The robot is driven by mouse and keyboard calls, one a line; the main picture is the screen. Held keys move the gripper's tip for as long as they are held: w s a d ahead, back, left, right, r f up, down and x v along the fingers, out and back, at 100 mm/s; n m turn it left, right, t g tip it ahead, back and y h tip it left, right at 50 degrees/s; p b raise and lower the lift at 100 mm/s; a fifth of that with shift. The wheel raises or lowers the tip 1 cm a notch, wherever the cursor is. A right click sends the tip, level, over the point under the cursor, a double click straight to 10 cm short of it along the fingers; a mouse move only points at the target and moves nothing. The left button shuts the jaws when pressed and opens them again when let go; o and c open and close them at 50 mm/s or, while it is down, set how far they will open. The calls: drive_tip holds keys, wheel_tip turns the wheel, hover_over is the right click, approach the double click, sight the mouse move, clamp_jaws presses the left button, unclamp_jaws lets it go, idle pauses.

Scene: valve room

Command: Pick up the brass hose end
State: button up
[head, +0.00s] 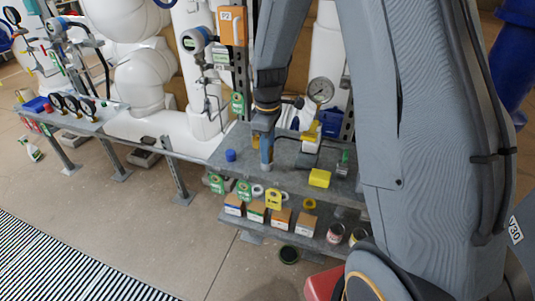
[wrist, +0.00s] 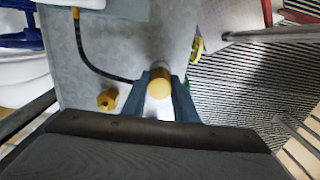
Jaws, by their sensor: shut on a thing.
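My gripper (wrist: 166,92) is shut on a round brass piece, the brass hose end (wrist: 159,86), whose round face shows between the two blue-grey fingers in the wrist view. A black hose (wrist: 98,69) curves from a brass fitting (wrist: 75,14) at the top to the left finger, where its join with the brass piece is hidden. A separate brass nut-like piece (wrist: 107,99) sits left of the fingers. In the head view my gripper (head: 266,163) points down at the grey bench, and the held piece cannot be made out.
The grey bench (head: 237,143) bears a blue cap (head: 230,155) left of my gripper and a yellow block (head: 319,178) right of it. A pressure gauge (head: 321,91) stands behind. The lower shelf holds several small boxes (head: 281,219) and cans (head: 335,233). Open floor lies in front.

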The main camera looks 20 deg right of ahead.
wheel_tip(320, 180, up, 10)
drive_tip(key=shift+r+b, duration=0.1)
drive_tip(key=shift+b, duration=1.15)
drive_tip(key=shift+o, duration=1.4)
drive_tip(key=shift+c, duration=1.1)
drive_tip(key=shift+f, duration=0.2)
